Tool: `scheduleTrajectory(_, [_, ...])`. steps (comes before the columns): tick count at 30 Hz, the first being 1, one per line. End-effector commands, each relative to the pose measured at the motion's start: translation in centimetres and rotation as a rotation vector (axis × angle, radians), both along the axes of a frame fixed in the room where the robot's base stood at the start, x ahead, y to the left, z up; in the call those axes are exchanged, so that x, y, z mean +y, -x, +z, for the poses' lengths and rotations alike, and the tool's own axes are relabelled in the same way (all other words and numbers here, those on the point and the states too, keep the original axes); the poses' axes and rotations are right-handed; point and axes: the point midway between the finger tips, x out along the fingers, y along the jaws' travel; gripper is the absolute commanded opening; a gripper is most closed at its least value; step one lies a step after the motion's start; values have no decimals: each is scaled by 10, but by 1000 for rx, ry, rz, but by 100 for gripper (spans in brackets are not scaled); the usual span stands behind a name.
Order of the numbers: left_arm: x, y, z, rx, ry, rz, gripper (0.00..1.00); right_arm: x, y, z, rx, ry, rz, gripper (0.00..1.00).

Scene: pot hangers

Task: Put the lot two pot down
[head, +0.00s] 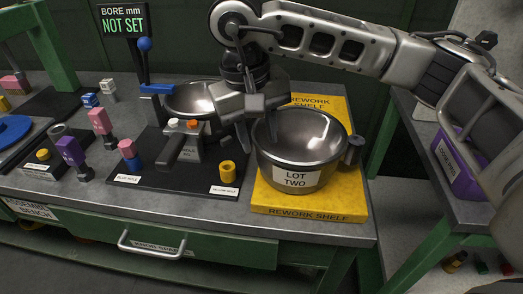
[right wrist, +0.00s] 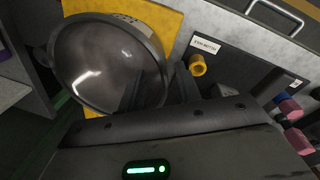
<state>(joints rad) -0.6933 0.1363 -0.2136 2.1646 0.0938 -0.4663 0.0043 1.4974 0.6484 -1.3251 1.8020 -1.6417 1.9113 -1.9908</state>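The lot two pot (head: 293,150) is a steel bowl with a white LOT TWO label and a dark side handle. It looks upright on the yellow rework shelf (head: 307,203) at the bench's right end. My right gripper (head: 254,122) is at the pot's left rim. In the right wrist view the pot (right wrist: 108,62) fills the left. There the right gripper's fingers (right wrist: 157,92) stand apart, one over the bowl's inside and one outside its rim. I see no clear grip on the wall. My left gripper is not in view.
Another steel bowl (head: 190,98) stands behind, left of my right gripper. A black board with a grey tool (head: 180,146) and a yellow ring (head: 228,171) lies left of the shelf. A purple bin (head: 458,168) sits on the right-hand table, across a gap.

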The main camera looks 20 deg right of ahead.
Motion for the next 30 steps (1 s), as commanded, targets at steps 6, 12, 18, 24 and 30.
scheduleTrajectory(6, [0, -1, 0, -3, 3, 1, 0, 7, -1, 44, -3, 0, -1, 34])
scheduleTrajectory(12, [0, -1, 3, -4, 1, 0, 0, 9, -1, 63, 0, 0, -1, 34])
scheduleTrajectory(18, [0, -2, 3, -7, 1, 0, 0, 10, 0, 66, 1, 0, -1, 34])
scheduleTrajectory(24, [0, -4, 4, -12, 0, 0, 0, 10, 0, 65, 1, 0, -1, 34])
scheduleTrajectory(30, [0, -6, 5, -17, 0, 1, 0, 10, 0, 65, 1, 0, 0, 34])
